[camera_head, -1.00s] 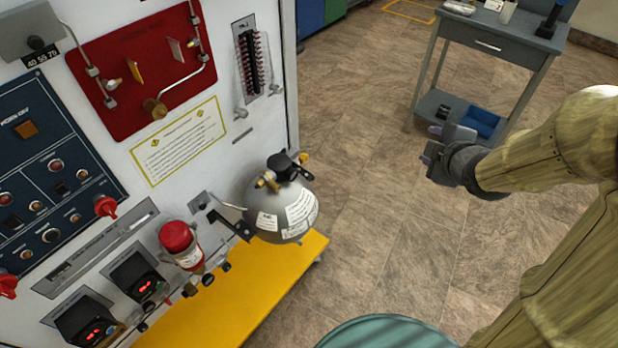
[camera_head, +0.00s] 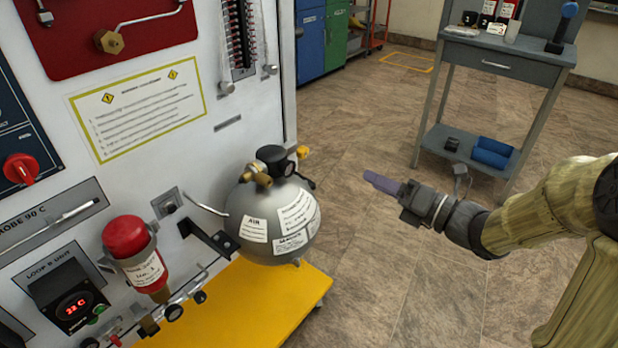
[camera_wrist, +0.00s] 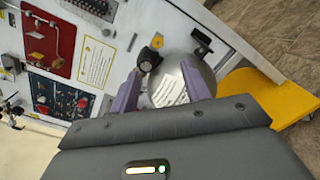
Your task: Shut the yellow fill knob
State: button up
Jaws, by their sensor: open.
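The yellow fill knob (camera_head: 303,152) sits on the upper right of a round grey tank (camera_head: 255,222). Beside it on the tank's top are a black round fitting (camera_head: 271,158) and a brass fitting (camera_head: 257,174). My gripper (camera_head: 380,182) is to the right of the tank, clear of it, with its purple fingers pointing left toward it. In the wrist view my gripper (camera_wrist: 163,86) is open and empty, with the tank (camera_wrist: 188,76) beyond its fingers and the black fitting (camera_wrist: 149,59) near the left finger.
A white panel (camera_head: 170,140) stands left of the tank, with a red cylinder (camera_head: 127,238) mounted on it. A yellow platform (camera_head: 240,300) lies below the tank. A grey table (camera_head: 490,64) stands at the back right. The floor between tank and arm is clear.

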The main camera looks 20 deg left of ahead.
aim_at(306, 153)
jog(key=shift+s+a+f+n, duration=0.1)
jog(key=shift+s+f+n, duration=0.2)
jog(key=shift+n, duration=0.2)
jog(key=shift+a, duration=0.1)
jog(key=b+x, duration=0.1)
jog(key=x, duration=0.7)
jog(key=b+x, duration=0.2)
jog(key=x, duration=0.7)
jog(key=shift+s+a+r+b, duration=0.1)
jog(key=shift+a+r+b, duration=0.1)
jog(key=shift+b, duration=0.1)
jog(key=c, duration=1)
